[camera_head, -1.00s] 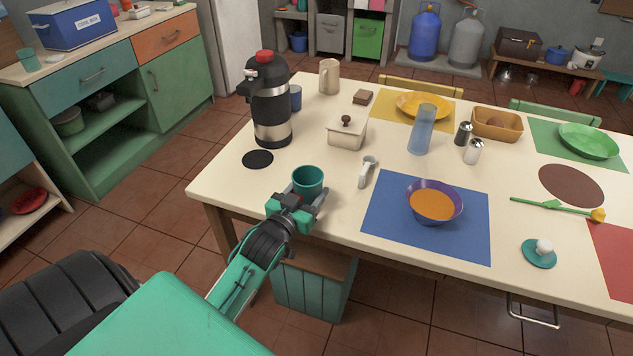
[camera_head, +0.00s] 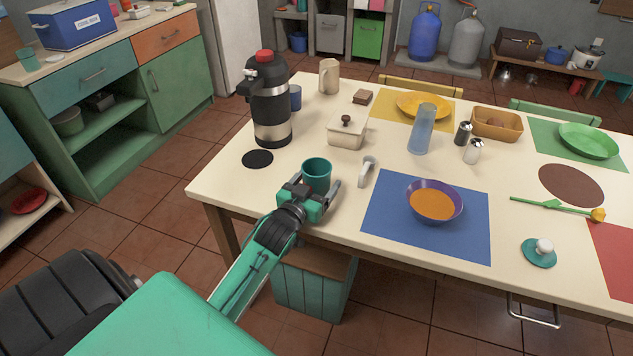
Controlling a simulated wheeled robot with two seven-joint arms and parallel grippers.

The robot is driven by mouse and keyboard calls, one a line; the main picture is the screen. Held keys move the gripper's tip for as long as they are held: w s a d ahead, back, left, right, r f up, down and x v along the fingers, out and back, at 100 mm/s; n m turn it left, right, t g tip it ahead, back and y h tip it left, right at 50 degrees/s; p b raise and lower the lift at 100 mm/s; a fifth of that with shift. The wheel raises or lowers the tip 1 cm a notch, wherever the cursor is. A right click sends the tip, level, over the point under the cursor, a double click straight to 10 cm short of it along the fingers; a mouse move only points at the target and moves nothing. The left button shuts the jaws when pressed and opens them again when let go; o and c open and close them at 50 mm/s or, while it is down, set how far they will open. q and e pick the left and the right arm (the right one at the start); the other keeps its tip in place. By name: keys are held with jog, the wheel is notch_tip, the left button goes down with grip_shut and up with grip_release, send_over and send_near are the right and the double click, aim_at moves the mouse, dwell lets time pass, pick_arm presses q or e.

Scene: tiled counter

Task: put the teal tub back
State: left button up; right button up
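The teal tub (camera_head: 317,173) is an open-topped round cup near the left front edge of the cream table, in the head view. My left gripper (camera_head: 317,188) reaches in from the front left, with one finger on each side of the tub. It appears shut on the tub, though the finger contact is partly hidden. The gripper body covers the tub's lower front, so I cannot tell whether its base touches the table. My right gripper is not in view.
A dark round mat (camera_head: 257,159) lies left of the tub, in front of a black flask (camera_head: 270,110). A white scoop (camera_head: 367,171) lies close on the right. Beyond it, a purple bowl (camera_head: 434,203) stands on a blue mat (camera_head: 384,228). A lidded white pot (camera_head: 346,132) stands behind.

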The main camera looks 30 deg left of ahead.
pick_arm(q)
jog(key=shift+r, duration=0.15)
jog(key=shift+s, duration=0.4)
jog(key=s, duration=0.6)
jog(key=s+d, duration=0.1)
jog(key=s, duration=0.2)
jog(key=shift+s, duration=0.2)
jog(key=shift+s+d, duration=0.1)
jog(key=shift+s, duration=0.8)
